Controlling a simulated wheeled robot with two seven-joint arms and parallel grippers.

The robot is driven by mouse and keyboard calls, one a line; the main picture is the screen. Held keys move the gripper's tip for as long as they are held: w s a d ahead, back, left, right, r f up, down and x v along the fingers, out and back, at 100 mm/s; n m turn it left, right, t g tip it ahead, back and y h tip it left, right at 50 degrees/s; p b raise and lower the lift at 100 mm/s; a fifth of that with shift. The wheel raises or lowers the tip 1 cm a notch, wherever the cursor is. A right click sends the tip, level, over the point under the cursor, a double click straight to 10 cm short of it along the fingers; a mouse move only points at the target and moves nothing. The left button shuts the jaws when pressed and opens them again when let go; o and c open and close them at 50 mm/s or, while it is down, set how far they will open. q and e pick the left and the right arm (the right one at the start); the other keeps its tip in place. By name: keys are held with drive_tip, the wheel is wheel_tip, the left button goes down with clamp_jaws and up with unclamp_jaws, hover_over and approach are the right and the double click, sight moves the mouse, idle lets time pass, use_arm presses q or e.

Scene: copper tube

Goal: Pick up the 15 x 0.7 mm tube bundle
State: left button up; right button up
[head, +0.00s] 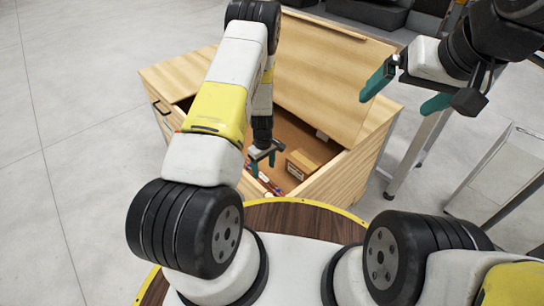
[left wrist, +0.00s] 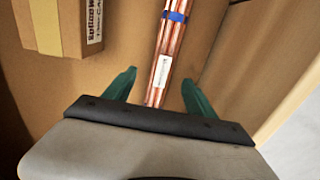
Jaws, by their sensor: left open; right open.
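A copper tube bundle (left wrist: 170,50) with a blue band and a white label lies in the wooden box, between the spread fingers of my left gripper (left wrist: 153,92) in the left wrist view. The label is too small to read. My left gripper (head: 263,168) is open and reaches down into the box in the head view. Whether its fingers touch the tubes I cannot tell. In the head view the bundle is mostly hidden, with reddish and blue parts (head: 264,180) showing beside the fingers. My right gripper (head: 405,95) is open and empty, raised to the right of the box.
The wooden box (head: 172,78) has its lid (head: 320,75) open, with walls around my left gripper. A cardboard carton (head: 301,164) stands inside, right of the gripper in the head view; it also shows in the left wrist view (left wrist: 60,25). A metal-legged table (head: 415,150) stands at right.

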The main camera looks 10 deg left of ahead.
sight(263, 177)
use_arm(q)
drive_tip(key=f, duration=0.6)
drive_tip(key=shift+s+a+f, duration=0.1)
drive_tip(key=shift+a+f, duration=0.1)
drive_tip(key=shift+f, duration=0.15)
clamp_jaws()
drive_tip(key=shift+r, duration=0.1)
